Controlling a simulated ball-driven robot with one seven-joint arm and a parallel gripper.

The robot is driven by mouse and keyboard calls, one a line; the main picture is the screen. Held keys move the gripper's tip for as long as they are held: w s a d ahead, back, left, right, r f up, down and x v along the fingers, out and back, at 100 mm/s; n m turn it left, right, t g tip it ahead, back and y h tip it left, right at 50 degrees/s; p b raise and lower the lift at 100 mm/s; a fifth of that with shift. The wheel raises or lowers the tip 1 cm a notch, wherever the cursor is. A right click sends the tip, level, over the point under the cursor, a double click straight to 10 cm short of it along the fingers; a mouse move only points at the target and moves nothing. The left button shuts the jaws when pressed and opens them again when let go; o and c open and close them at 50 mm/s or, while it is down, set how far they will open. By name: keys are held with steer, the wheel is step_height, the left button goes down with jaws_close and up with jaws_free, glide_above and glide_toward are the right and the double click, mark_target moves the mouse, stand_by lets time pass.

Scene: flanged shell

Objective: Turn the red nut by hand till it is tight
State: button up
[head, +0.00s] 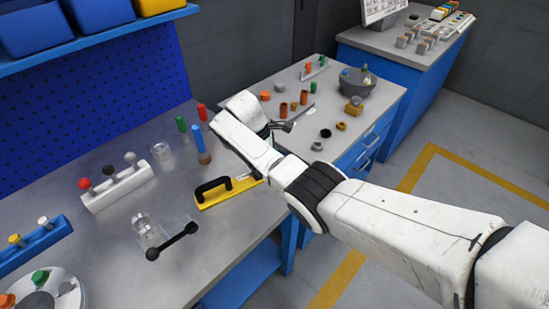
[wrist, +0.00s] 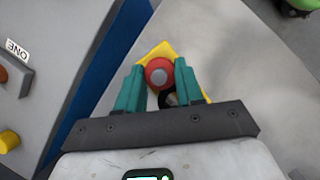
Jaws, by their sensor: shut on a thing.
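The red nut (wrist: 151,77) shows in the wrist view as a round red ring around a grey centre. It sits above a yellow piece (wrist: 165,48) with a pointed far edge. My gripper (wrist: 161,70) has its two teal fingers on the left and right sides of the nut and is shut on it. The underside of the nut and any thread are hidden. In the head view my arm covers the place where the gripper works, and I cannot make out the nut there.
In the head view a yellow piece with a black handle (head: 213,188) lies on the near bench beside my arm. A red cylinder (head: 202,112) and a blue one (head: 198,136) stand close by. The side bench holds a grey bowl (head: 356,86) and several small parts.

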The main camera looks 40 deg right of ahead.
steer(key=o, duration=1.1)
steer(key=shift+c, duration=0.2)
steer(key=v, duration=1)
steer(key=shift+r+b, duration=0.35)
steer(key=shift+b, duration=0.05)
steer(key=shift+w+a, duration=0.1)
steer(key=shift+a, duration=0.05)
